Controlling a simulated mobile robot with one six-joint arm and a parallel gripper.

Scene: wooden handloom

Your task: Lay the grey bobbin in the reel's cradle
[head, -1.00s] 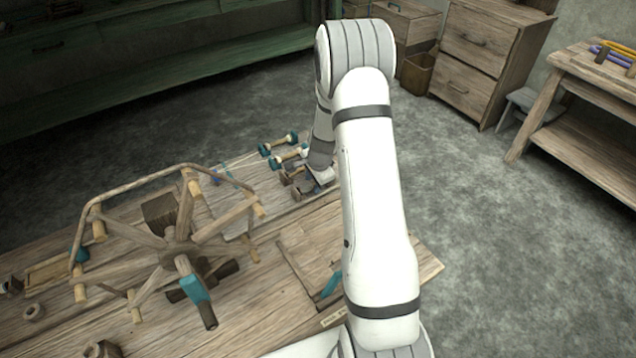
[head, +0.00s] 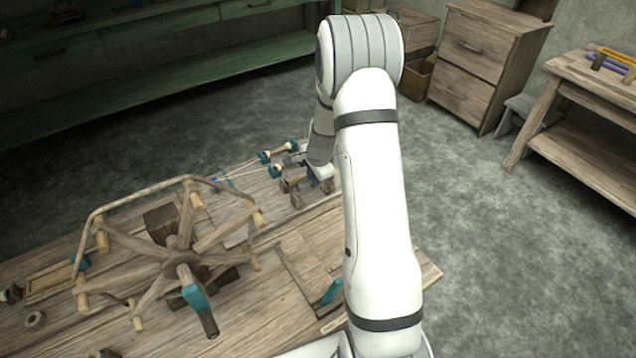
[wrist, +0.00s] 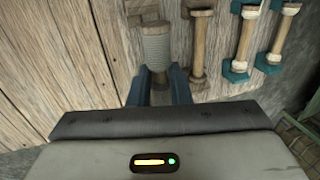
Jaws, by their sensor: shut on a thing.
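The grey bobbin (wrist: 156,48) has a grey wound middle and wooden ends. In the wrist view it stands lengthwise between the blue-grey fingers of my gripper (wrist: 159,82), which is shut on it. In the head view my gripper (head: 297,160) is small and partly hidden by my arm, near the table's far edge; the bobbin cannot be made out there. The wooden reel (head: 178,262), with spokes, pegs and a teal-gripped crank, is at the left, well away from the gripper. I cannot clearly pick out its cradle.
A plain wooden bobbin (wrist: 200,45) and two teal-ended bobbins (wrist: 243,42) are right of the held one in the wrist view. A small wooden holder (head: 297,190) is on the table (head: 250,318) below the gripper. Part of the tabletop between gripper and reel is clear.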

